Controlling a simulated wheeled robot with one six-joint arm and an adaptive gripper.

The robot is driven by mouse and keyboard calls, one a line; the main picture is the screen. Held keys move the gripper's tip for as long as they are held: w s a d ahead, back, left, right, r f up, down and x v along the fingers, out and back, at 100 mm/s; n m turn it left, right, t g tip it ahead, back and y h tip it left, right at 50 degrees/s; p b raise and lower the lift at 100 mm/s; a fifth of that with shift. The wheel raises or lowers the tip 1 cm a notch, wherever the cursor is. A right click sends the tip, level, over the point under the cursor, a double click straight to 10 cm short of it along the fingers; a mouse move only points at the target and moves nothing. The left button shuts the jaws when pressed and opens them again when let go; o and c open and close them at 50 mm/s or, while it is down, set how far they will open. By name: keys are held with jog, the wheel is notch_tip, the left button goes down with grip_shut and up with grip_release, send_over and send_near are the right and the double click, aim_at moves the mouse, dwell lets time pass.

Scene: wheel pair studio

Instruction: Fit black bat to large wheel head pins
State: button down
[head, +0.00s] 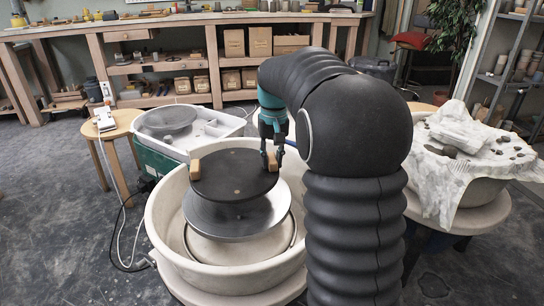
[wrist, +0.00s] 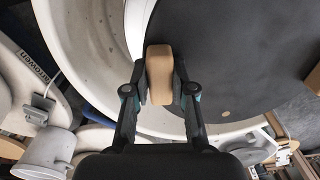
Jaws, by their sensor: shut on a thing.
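My gripper (head: 274,158) is shut on the wooden block (wrist: 159,72) at the bat's right edge. In the head view the bat appears above the large metal wheel head (head: 236,216), offset a little from it, with a gap between them. The other wooden block (head: 195,169) sits at the bat's left edge. The wheel head pins are hidden under the bat. The bat (wrist: 240,55) fills the upper right of the wrist view.
A cream splash basin (head: 160,222) surrounds the wheel head. A smaller wheel (head: 168,119) in a white tray stands behind left, beside a wooden stool (head: 108,127). A cloth-covered basin (head: 450,150) is at right. A workbench (head: 180,22) runs along the back.

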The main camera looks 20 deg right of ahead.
aim_at(272, 173)
jog(key=shift+f+b, duration=1.25)
jog(key=shift+f, duration=1.2)
jog(key=shift+p, duration=0.5)
jog(key=shift+f, duration=0.15)
jog(key=shift+f+b, duration=0.55)
jog(key=shift+f, duration=0.55)
jog(key=shift+f, duration=0.1)
jog(key=c, duration=0.9)
grip_release()
